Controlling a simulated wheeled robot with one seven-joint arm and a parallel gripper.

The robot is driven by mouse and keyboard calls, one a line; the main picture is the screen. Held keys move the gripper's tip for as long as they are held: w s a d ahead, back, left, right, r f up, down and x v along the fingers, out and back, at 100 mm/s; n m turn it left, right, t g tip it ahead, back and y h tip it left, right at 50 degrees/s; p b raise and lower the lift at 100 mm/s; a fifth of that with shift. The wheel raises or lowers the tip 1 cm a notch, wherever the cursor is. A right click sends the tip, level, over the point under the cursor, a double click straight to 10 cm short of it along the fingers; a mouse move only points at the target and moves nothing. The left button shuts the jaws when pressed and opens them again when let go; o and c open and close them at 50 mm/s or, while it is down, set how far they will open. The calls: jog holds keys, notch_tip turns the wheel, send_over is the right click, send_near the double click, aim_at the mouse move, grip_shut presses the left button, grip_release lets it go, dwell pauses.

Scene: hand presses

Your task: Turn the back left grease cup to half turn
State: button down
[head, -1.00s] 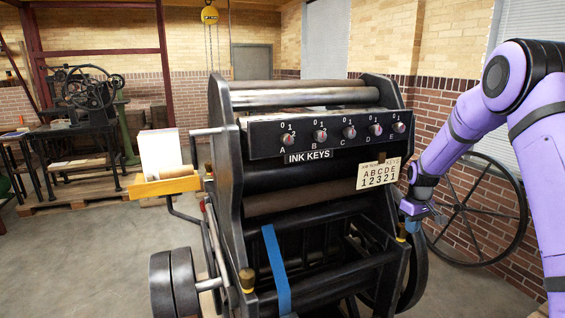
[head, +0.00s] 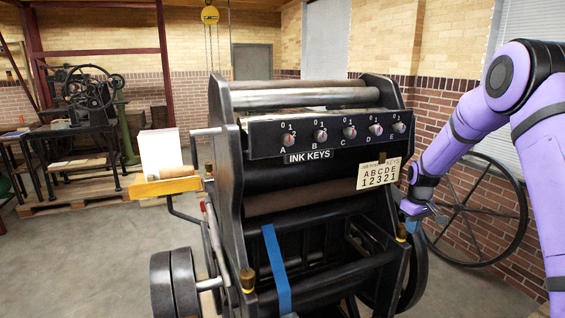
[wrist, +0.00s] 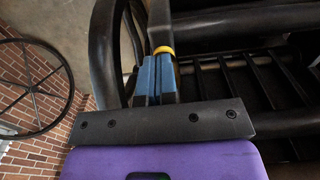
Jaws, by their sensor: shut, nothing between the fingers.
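A grease cup with a brown cap and yellow ring (head: 248,280) stands at the near left of the black press (head: 232,215). Another (head: 402,232) stands at the near right, beside my gripper. A small brown cap (head: 208,171) shows farther back on the left side; I cannot tell for sure that it is the back left cup. My gripper (head: 412,226) is shut and empty by the press's right side. In the wrist view its blue fingertips (wrist: 156,60) are together, close to a yellow ring (wrist: 163,50); I cannot tell whether they touch it.
The ink key panel (head: 330,132) and a number card (head: 378,174) are on the press front. A blue strap (head: 276,270) hangs at the front. A yellow shelf with paper (head: 165,187) juts out left. A large spoked wheel (head: 475,212) stands right. Open floor (head: 80,260) lies left.

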jog(key=shift+s+d+f, duration=0.25)
jog(key=shift+s+f, duration=0.25)
jog(key=shift+f, duration=0.1)
jog(key=shift+r, duration=0.15)
notch_tip(320, 180, up, 6)
jog(key=shift+w, duration=0.2)
